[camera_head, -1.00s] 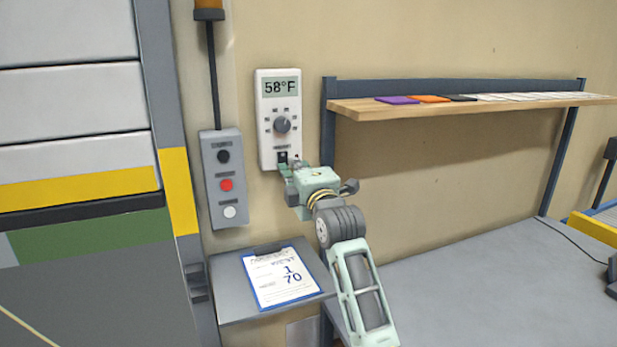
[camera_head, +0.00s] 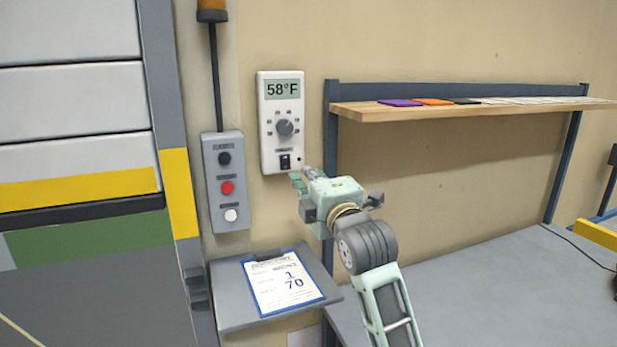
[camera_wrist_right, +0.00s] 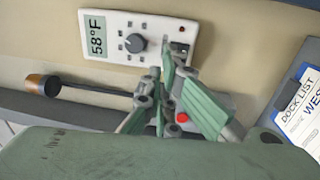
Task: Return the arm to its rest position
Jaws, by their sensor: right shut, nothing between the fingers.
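My right gripper (camera_head: 303,179) is shut and empty, just below and right of the white thermostat panel (camera_head: 268,140) on the wall. The panel reads 58°F and has a round dial (camera_head: 285,127) and a small black switch (camera_head: 285,161) below it. The gripper appears apart from the panel in the head view. In the right wrist view the shut fingers (camera_wrist_right: 167,66) point toward the panel's switch end, with the display (camera_wrist_right: 97,34) turned sideways. My left gripper is not in view.
A grey button box (camera_head: 225,180) with black, red and white buttons hangs left of the panel. A clipboard (camera_head: 283,283) lies on a small grey shelf below. A wooden shelf (camera_head: 450,109) and a grey table (camera_head: 500,290) are on the right.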

